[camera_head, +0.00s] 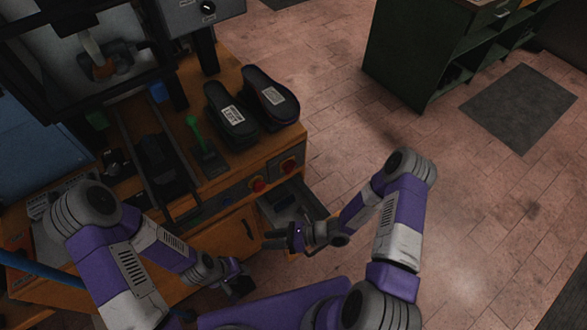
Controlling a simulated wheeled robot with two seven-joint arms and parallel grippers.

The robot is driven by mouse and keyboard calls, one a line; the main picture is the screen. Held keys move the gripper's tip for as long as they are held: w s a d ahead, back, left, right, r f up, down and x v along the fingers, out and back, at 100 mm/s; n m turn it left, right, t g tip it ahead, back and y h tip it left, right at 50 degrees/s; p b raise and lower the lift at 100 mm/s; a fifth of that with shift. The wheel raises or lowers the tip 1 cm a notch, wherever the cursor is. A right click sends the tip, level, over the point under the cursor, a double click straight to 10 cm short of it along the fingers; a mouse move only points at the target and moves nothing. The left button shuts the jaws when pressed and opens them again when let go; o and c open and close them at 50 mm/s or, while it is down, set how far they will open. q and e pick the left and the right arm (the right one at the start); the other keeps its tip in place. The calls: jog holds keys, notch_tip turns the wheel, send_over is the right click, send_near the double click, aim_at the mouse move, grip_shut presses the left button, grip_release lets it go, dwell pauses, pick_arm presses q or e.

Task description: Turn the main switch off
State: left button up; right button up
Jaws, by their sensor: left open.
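A grey control box (190,14) at the top has a black rotary knob (207,7). I cannot tell which is the main switch or read its setting. My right gripper (268,240) is below the red knobs, in front of the open drawer, with its fingers pointing left, apart and empty. My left gripper (240,288) is open, low in front of the bench, touching no switch.
An open drawer (318,205) juts out near my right gripper. A green cabinet (400,60) stands at the back right.

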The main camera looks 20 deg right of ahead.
jog(key=w+d+r+m+t+h, duration=0.2)
jog(key=w+d+m+t, duration=0.4)
jog(key=w+m+t, duration=0.25)
jog(key=m+t+h+p, duration=0.1)
jog(key=m+t+h, duration=0.4)
jog(key=m+h, duration=0.15)
send_near(292, 170)
jog(key=w, duration=0.2)
jog(key=x, duration=0.3)
jog(key=b+x, duration=0.1)
jog(key=x, duration=0.3)
jog(key=shift+a+f, duration=0.2)
jog(key=shift+f, duration=0.05)
jog(key=shift+w+a, duration=0.1)
jog(key=shift+w, duration=0.1)
grip_shut()
